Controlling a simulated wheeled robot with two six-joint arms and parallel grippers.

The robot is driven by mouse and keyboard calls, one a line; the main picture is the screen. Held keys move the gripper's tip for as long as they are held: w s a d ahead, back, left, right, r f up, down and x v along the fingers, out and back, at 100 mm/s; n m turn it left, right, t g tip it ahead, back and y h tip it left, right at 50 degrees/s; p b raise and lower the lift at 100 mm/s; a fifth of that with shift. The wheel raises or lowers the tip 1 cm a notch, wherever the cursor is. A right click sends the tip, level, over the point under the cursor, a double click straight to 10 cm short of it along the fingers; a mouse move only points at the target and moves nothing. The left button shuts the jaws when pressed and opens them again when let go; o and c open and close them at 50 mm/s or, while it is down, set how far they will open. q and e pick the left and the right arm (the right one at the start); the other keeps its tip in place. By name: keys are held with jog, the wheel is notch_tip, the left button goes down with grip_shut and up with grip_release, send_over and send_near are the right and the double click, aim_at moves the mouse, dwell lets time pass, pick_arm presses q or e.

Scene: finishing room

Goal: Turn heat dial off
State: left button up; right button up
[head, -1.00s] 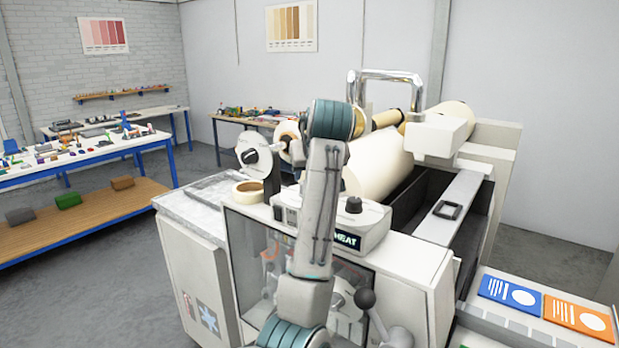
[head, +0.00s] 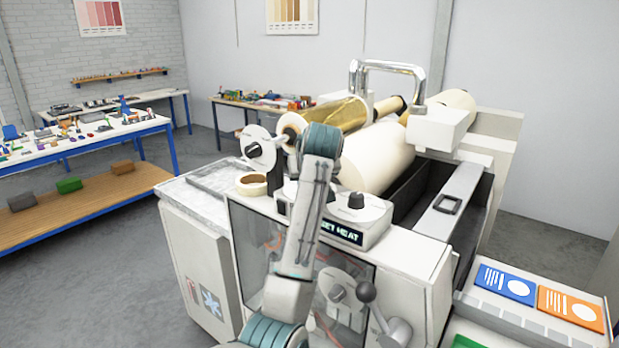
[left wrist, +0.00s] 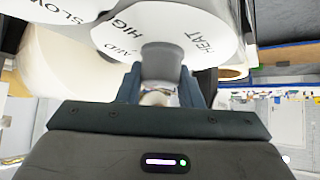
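The heat dial (left wrist: 205,25) is a round white plate marked HEAT and HIGH with a grey knob (left wrist: 160,62) in its middle. My left gripper (left wrist: 160,78) has one finger on each side of this knob. The fingertips are right beside the knob, but I cannot tell whether they press on it. In the head view my left arm hides that gripper and most of the heat dial. A lit display (head: 341,231) on the front panel reads HEAT, its first word partly covered. My right gripper is not in view.
A second dial with a dark knob (head: 356,201) is right of my arm; the wrist view shows SLOW on the neighbouring dial plate (left wrist: 60,10). A tape roll (head: 252,184), large cream roller (head: 375,158), chrome handle (head: 387,66) and ball-ended lever (head: 367,292) surround the panel.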

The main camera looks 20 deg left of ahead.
pick_arm(q)
jog(key=shift+c, duration=0.3)
jog(key=shift+n, duration=0.3)
jog(key=shift+n+g+y, duration=0.4)
jog(key=shift+n+y, duration=0.2)
jog(key=n+g+y, duration=0.2)
jog(key=n, duration=0.2)
jog(key=n+g+y, duration=0.1)
jog(key=n+g, duration=0.1)
jog(key=n, duration=0.1)
jog(key=shift+s+r, duration=0.1)
jog(key=shift+n+g+y, duration=0.4)
jog(key=shift+n+g, duration=0.8)
jog(key=shift+n, duration=0.3)
